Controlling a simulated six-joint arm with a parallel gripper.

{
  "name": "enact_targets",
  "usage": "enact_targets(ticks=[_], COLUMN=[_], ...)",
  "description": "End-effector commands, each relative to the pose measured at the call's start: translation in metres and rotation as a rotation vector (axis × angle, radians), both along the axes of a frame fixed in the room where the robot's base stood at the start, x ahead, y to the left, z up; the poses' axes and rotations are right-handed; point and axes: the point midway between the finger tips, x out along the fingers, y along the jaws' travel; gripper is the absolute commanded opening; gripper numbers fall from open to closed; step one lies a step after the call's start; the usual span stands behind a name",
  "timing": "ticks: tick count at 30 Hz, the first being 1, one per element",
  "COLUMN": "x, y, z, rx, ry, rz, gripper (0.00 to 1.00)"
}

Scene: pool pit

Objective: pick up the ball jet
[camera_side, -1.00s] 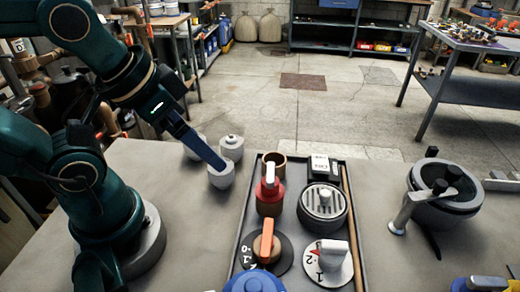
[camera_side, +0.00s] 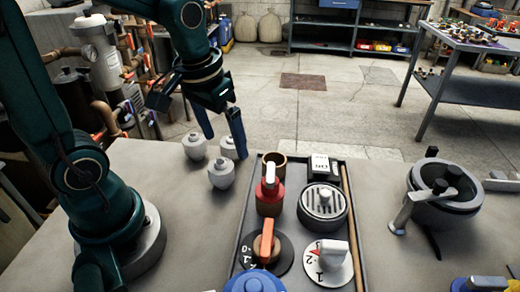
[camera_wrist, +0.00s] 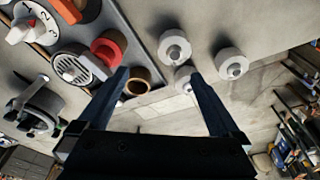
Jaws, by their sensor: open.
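Three similar pale grey, rounded fittings with small top knobs stand on the bench left of the tray; I cannot tell which is the ball jet. The near one (camera_side: 221,175) is also at the upper middle of the wrist view (camera_wrist: 174,47). The left one (camera_side: 194,146) is at the right in the wrist view (camera_wrist: 232,63). The back right one (camera_side: 228,149) is partly behind a finger and shows between my fingers in the wrist view (camera_wrist: 183,77). My gripper (camera_side: 225,146) is open, pointing down above the back fittings, with nothing held.
A dark tray (camera_side: 240,228) holds a red valve (camera_side: 269,196), a brown ring (camera_side: 274,163), a round grated drain (camera_side: 323,203), dials and a switch box. A grey pump-like bowl (camera_side: 445,190) stands farther right. Bare bench lies in front of the fittings.

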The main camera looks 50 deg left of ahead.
Motion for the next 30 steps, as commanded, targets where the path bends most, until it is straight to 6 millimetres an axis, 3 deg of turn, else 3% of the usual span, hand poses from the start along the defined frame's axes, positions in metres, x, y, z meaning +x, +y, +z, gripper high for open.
enact_targets(ticks=[3, 7, 21, 30], x=[0.003, 0.001, -0.003, -0.002], y=[0.012, 0.019, 0.022, 0.022], z=[-0.023, -0.039, -0.084, -0.097], rx=[-0.023, -0.04, -0.05, -0.049], ry=[0.096, 0.16, 0.196, 0.19], rz=[0.053, 0.087, 0.106, 0.106], gripper=[1.0, 1.0, 1.0, 1.0])
